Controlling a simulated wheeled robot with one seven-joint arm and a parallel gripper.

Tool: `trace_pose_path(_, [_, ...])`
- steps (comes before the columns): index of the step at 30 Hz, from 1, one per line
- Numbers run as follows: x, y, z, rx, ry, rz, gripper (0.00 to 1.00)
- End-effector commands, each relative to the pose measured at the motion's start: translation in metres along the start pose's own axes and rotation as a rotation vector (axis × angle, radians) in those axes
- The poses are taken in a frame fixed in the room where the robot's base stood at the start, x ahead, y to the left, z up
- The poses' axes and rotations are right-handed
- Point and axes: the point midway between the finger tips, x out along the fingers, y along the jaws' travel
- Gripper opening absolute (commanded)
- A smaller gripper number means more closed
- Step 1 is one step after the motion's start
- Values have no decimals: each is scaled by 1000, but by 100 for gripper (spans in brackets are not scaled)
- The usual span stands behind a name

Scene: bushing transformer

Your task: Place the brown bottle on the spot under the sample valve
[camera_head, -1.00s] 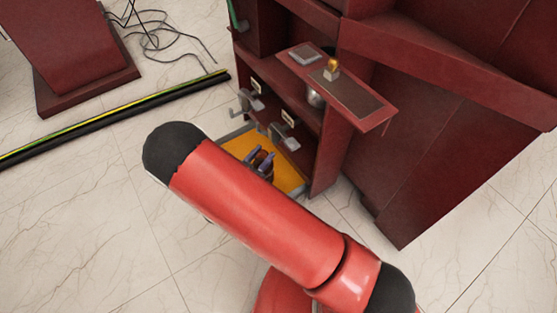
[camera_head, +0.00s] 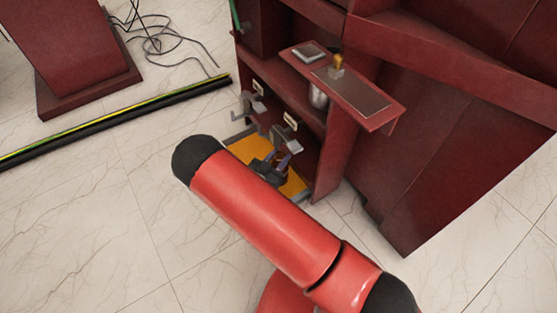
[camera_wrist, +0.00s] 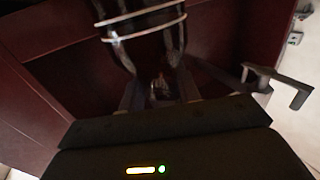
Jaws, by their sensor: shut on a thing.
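The brown bottle (camera_head: 281,158) is small and mostly hidden by my gripper (camera_head: 278,164) in the head view. My gripper is shut on it, low at the open front of the dark red cabinet. A dark shape between the fingers (camera_wrist: 160,98) shows in the wrist view, too dim to make out well. Two grey valves are on the cabinet front: a left one (camera_head: 252,105) and a right one (camera_head: 285,136). The right valve is just above my gripper. I cannot tell which is the sample valve. The spot under it is not clearly visible.
An orange-yellow tray (camera_head: 290,186) with a grey rim lies at the cabinet's foot, partly covered by my arm. A dark red shelf (camera_head: 390,118) juts out above, with a silver vessel (camera_head: 318,96) below it. A metal-ringed cylinder (camera_wrist: 145,25) looms close in the wrist view.

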Motion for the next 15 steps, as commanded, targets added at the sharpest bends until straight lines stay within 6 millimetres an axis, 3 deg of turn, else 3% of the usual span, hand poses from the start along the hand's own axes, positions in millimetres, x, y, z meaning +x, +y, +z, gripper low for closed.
trace_pose_path(2, [-1,0,12,0,0,-2,0])
trace_pose_path(14, [-1,0,16,1,1,-1,0])
trace_pose_path(15, [-1,0,16,2,0,-1,37])
